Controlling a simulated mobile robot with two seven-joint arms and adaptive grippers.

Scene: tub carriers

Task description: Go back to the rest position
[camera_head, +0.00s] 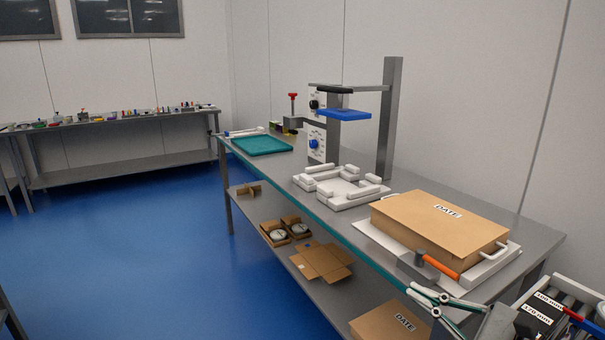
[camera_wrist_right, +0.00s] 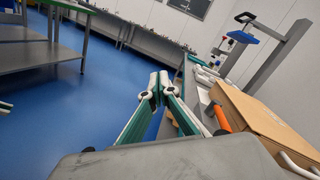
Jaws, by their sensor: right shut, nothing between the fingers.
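My right gripper (camera_head: 415,291) is at the lower right of the head view, beside the front edge of the workbench (camera_head: 340,225). Its green-and-white fingers meet at the tips, and it is shut and empty. In the right wrist view the gripper (camera_wrist_right: 159,84) also shows its fingertips together, with the blue floor behind them. The gripper is apart from the cardboard box (camera_head: 425,225) marked DATE, which lies on a white tray (camera_head: 365,230) on the bench.
An orange-handled tool (camera_head: 440,266) lies at the tray's front edge, close to the right gripper. White fixtures (camera_head: 345,188), a stand with a blue plate (camera_head: 345,114) and a teal tray (camera_head: 262,145) stand farther along the bench. Blue floor (camera_head: 150,230) is open at the left.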

